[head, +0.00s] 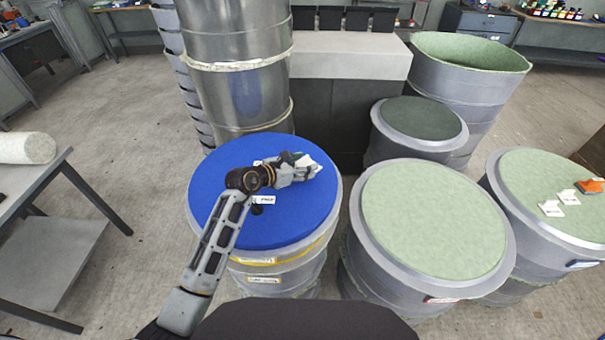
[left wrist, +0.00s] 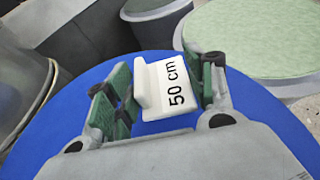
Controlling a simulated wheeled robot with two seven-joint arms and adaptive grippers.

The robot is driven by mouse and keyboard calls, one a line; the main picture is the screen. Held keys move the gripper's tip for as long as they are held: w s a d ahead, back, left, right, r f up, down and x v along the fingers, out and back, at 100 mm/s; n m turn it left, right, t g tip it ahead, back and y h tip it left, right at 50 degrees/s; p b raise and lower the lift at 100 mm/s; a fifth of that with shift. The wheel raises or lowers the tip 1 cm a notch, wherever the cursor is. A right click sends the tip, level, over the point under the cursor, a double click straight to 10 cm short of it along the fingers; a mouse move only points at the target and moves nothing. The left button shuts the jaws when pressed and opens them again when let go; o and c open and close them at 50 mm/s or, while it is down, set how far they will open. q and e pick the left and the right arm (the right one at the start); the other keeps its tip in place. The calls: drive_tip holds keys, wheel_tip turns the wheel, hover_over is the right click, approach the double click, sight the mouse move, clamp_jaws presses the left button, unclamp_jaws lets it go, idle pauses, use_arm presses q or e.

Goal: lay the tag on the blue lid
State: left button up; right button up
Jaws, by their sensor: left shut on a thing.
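The blue lid (head: 232,165) is a round blue top on a drum left of centre in the head view. It also fills much of the left wrist view (left wrist: 262,118). My left gripper (head: 303,168) is over the lid's right part. It is shut on a white, L-shaped tag (left wrist: 172,90) marked "50 cm", held between the green-padded fingers. The tag (head: 309,162) shows small at the fingertips in the head view. I cannot tell whether it touches the lid. My right gripper is not in view.
A green-topped drum (head: 435,220) stands right of the blue lid. Another (head: 530,175) bears white tags (head: 551,208) and an orange thing (head: 592,186). A tall metal cylinder (head: 235,60) rises behind the lid. A grey table (head: 40,195) stands at left.

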use_arm(q)
drive_tip(key=shift+f, duration=1.85)
drive_tip(key=shift+f, duration=0.15)
drive_tip(key=o, duration=1)
drive_tip(key=shift+r, duration=0.25)
drive_tip(key=shift+v, duration=1.1)
drive_tip(key=shift+b+v, duration=0.45)
drive_tip(key=shift+v, duration=4.4)
drive_tip(key=shift+a+f, duration=0.1)
drive_tip(key=shift+f, duration=0.1)
